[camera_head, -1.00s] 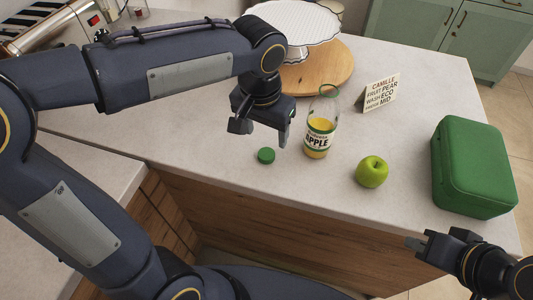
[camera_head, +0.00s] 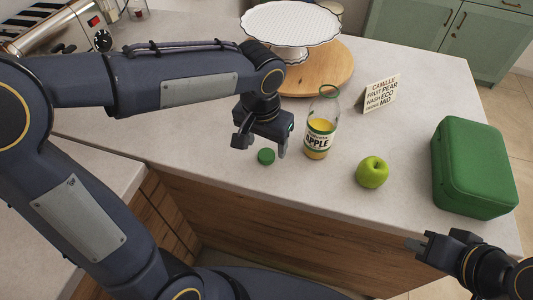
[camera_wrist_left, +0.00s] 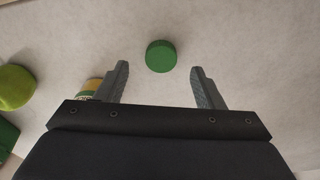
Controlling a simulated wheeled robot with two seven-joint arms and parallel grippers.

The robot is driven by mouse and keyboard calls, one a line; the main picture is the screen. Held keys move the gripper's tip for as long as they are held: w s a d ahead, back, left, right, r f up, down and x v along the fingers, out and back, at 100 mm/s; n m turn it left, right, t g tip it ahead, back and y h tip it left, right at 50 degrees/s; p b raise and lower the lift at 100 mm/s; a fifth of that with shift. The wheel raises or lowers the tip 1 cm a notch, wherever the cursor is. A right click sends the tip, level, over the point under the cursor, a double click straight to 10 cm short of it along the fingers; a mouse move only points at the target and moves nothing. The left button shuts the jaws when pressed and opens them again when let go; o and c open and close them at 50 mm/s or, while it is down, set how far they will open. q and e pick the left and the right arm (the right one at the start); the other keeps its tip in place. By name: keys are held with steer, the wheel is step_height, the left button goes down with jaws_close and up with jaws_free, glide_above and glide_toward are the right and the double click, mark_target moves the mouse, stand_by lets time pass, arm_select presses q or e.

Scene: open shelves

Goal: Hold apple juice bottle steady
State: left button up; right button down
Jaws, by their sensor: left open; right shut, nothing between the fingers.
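The apple juice bottle (camera_head: 319,136) stands upright and uncapped on the counter in the head view, with yellow juice in its lower part. In the left wrist view only a part of it (camera_wrist_left: 90,86) shows, outside the left finger. A green cap (camera_head: 266,156) lies on the counter left of the bottle. It also shows in the left wrist view (camera_wrist_left: 161,56), ahead of and between the fingertips. My left gripper (camera_head: 261,146) is open and empty, above the cap and left of the bottle, apart from it. My right gripper (camera_head: 418,249) is shut and empty by the counter's front edge.
A green apple (camera_head: 372,172) sits right of the bottle. A green case (camera_head: 473,168) stands at the counter's right end. A small sign (camera_head: 382,93) and a round wooden board (camera_head: 330,77) with a white cake stand (camera_head: 290,24) are behind.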

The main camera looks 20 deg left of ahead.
mark_target(266, 154)
arm_select(q)
steer(key=f, duration=0.3)
steer(key=shift+w+f, duration=0.25)
steer(key=shift+f, duration=0.1)
steer(key=c, duration=1)
